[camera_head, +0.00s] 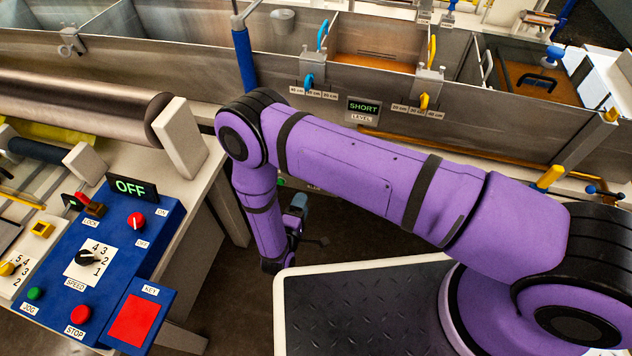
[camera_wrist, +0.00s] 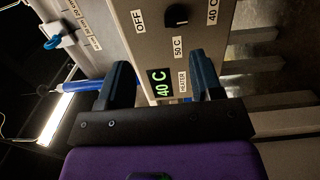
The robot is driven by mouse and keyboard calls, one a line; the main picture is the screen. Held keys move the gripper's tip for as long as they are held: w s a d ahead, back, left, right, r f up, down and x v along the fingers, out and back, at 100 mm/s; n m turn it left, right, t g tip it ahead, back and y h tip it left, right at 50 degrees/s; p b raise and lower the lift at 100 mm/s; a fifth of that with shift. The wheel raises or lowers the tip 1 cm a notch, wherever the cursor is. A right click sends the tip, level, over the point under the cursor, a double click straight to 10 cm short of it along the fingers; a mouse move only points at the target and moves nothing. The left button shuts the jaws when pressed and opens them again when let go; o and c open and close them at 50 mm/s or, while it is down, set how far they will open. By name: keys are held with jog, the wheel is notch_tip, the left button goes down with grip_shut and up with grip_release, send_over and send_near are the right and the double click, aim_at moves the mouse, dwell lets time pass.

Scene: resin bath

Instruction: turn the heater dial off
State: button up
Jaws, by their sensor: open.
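The heater dial (camera_wrist: 177,15) is a dark round knob on a pale panel (camera_wrist: 140,45) in the wrist view. Labels around it read OFF, 50 C and 40 C. The small display (camera_wrist: 160,83) beside the HEATER label glows 40 C. Which label the knob points to is too small to tell for sure. My gripper (camera_wrist: 160,62) is open and empty, its two dark fingers apart in front of the panel. The dial appears beyond the fingertips, between them and toward the top of the picture. In the head view my arm hides most of the heater panel.
In the head view a blue control box (camera_head: 115,250) with an OFF display stands at the left beside a large roller (camera_head: 80,100). Metal bath walls (camera_head: 450,120) run along the back, with a SHORT level display (camera_head: 363,107). A blue post (camera_head: 244,60) rises behind my arm.

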jog(key=f+x, duration=0.2)
jog(key=x, duration=0.7)
jog(key=shift+w+d+n+y, duration=0.2)
jog(key=shift+w+n+y, duration=0.1)
jog(key=shift+y, duration=0.1)
jog(key=shift+f, duration=0.1)
jog(key=c, duration=0.9)
